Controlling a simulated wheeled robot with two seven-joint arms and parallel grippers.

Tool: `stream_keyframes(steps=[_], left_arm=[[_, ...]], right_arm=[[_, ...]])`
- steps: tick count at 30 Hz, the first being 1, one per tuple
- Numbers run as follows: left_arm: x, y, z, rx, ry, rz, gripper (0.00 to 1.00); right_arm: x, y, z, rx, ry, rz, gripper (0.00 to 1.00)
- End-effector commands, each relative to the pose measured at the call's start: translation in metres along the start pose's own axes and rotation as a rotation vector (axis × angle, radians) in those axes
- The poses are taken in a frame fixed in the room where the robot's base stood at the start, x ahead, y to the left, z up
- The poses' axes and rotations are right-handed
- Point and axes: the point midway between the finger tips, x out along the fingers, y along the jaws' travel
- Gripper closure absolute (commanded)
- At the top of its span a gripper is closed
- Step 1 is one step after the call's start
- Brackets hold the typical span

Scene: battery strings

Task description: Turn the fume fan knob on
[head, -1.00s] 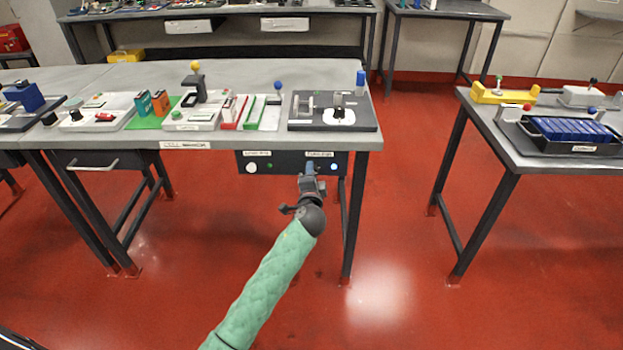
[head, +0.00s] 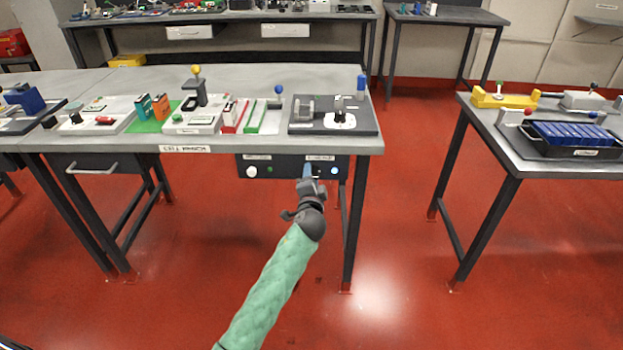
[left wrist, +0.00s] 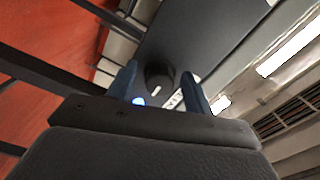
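A dark control panel (head: 290,170) hangs under the front edge of the bench. It has a white round button and a small green spot on its left part, and a pale blue light at its right end. The dark round fume fan knob (left wrist: 159,78), with a white mark, shows in the left wrist view; in the head view my gripper hides it. My left gripper (head: 308,172) is at the panel front. Its two blue fingers stand apart, one on each side of the knob, with gaps showing. I cannot tell whether they touch it. My right gripper is not in view.
The bench top (head: 325,147) above holds a dark board with a knob (head: 340,116), a blue-topped lever and several small blocks. A drawer handle (head: 90,169) juts out at the left. A second table (head: 540,168) stands right, across open red floor.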

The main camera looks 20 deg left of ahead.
Motion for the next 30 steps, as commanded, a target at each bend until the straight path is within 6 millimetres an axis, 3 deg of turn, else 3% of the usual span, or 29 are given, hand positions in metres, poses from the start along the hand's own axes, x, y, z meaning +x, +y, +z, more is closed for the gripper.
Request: stream_keyframes(steps=[8,21,30], left_arm=[[-0.003,0.000,-0.001,0.000,0.001,0.000,0.49],[-0.063,0.001,0.000,-0.001,0.001,0.000,0.49],[-0.078,0.000,0.000,0.000,0.000,-0.001,0.49]], right_arm=[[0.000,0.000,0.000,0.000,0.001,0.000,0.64],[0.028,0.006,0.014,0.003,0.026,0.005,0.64],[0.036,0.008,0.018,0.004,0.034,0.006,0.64]])
